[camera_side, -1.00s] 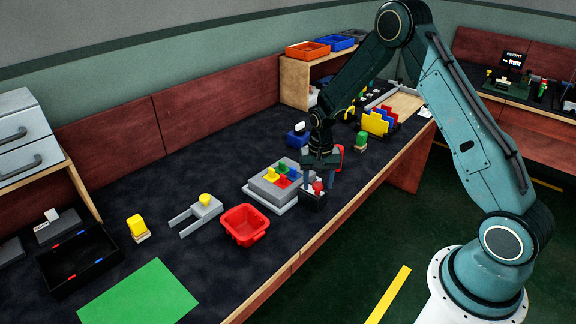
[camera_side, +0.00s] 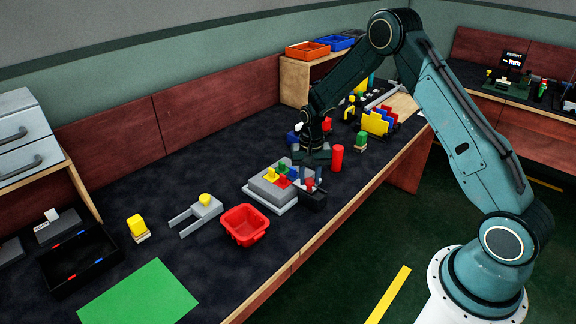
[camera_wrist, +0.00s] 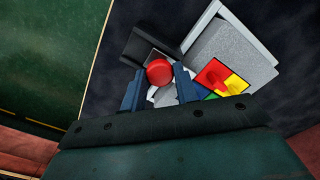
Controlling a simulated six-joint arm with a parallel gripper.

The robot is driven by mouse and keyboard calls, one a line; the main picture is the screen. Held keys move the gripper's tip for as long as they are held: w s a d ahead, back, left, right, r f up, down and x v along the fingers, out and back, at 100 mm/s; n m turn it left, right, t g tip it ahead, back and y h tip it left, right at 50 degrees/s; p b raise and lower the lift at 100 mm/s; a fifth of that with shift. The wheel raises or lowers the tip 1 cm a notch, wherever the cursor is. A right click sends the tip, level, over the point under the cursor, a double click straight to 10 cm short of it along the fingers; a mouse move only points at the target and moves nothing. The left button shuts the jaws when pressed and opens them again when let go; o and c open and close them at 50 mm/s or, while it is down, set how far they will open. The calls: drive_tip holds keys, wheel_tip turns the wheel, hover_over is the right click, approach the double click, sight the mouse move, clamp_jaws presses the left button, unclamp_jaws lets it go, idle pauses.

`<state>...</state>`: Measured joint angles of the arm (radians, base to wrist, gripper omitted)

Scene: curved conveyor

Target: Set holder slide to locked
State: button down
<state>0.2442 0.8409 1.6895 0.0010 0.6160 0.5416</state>
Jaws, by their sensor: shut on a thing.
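The holder is a grey block (camera_side: 262,187) on a pale base, with a small group of coloured pieces on top. It also shows in the wrist view (camera_wrist: 228,50). A black slide housing (camera_side: 316,201) stands against its right side and shows in the wrist view (camera_wrist: 147,43). The slide's round red knob (camera_side: 309,185) sits at the housing's left side, nearer the grey block. My gripper (camera_side: 312,180) points down over it. In the wrist view the red knob (camera_wrist: 160,71) is between my two blue-grey fingers, which are shut on it. The slide's lock marks cannot be read.
A red cylinder (camera_side: 337,158) stands close to the right of my gripper. A red bin (camera_side: 244,224) and a grey fork-shaped piece with a yellow knob (camera_side: 196,214) lie to the left. The front table edge is near the housing.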

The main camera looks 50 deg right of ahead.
sight(308, 180)
drive_tip(key=shift+w, duration=0.3)
drive_tip(key=c, duration=1.1)
unclamp_jaws()
drive_tip(key=shift+o, duration=0.2)
drive_tip(key=shift+r, duration=0.15)
wheel_tip(308, 180, up, 14)
drive_tip(key=shift+f, duration=0.25)
drive_tip(key=shift+s+r, duration=0.1)
